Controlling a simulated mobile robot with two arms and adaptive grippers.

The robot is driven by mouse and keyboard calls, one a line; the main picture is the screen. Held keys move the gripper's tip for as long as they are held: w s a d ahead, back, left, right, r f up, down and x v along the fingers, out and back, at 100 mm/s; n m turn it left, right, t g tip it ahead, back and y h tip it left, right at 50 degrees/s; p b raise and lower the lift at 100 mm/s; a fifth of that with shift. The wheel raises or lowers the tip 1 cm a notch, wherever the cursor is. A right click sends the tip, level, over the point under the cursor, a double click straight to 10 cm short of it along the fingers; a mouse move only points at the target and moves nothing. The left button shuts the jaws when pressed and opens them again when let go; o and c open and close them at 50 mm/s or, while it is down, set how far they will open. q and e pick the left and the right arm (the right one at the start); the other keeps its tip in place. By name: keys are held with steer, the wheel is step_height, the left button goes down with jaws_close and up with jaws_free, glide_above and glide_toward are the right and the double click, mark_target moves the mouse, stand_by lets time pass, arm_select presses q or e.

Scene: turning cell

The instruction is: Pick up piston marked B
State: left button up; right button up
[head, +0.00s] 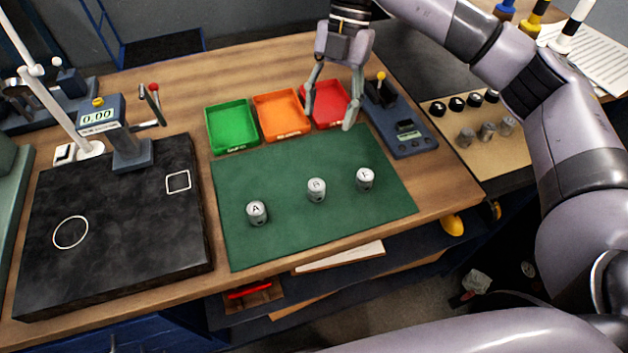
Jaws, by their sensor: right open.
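The piston marked B (316,190) stands upright in the middle of the green mat (290,240), between two similar grey pistons. The piston marked A (257,213) is to its left and nearer. A third piston (365,179), its letter hard to read, is to its right. My right gripper (328,122) is open and empty above the red tray and the far edge of the mat, beyond the piston marked B and apart from it. My left gripper is not in view.
Green (230,143), orange (282,133) and red (333,122) trays line the mat's far edge. A dark device (409,139) stands to their right. A black plate (110,240) with a gauge (98,117) is at left. The mat around the pistons is clear.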

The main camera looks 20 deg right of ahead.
steer(key=p, duration=0.4)
glide_toward(316, 184)
steer(key=x, duration=0.5)
steer(key=shift+s+r, duration=0.1)
steer(key=shift+s, duration=0.05)
steer(key=p+x, duration=0.2)
steer(key=x, duration=0.2)
steer(key=shift+a+f+p, duration=0.1)
steer(key=shift+f+p, duration=0.25)
steer(key=shift+s+f, duration=0.1)
steer(key=shift+f, duration=0.15)
steer(key=shift+c, duration=0.5)
jaws_close()
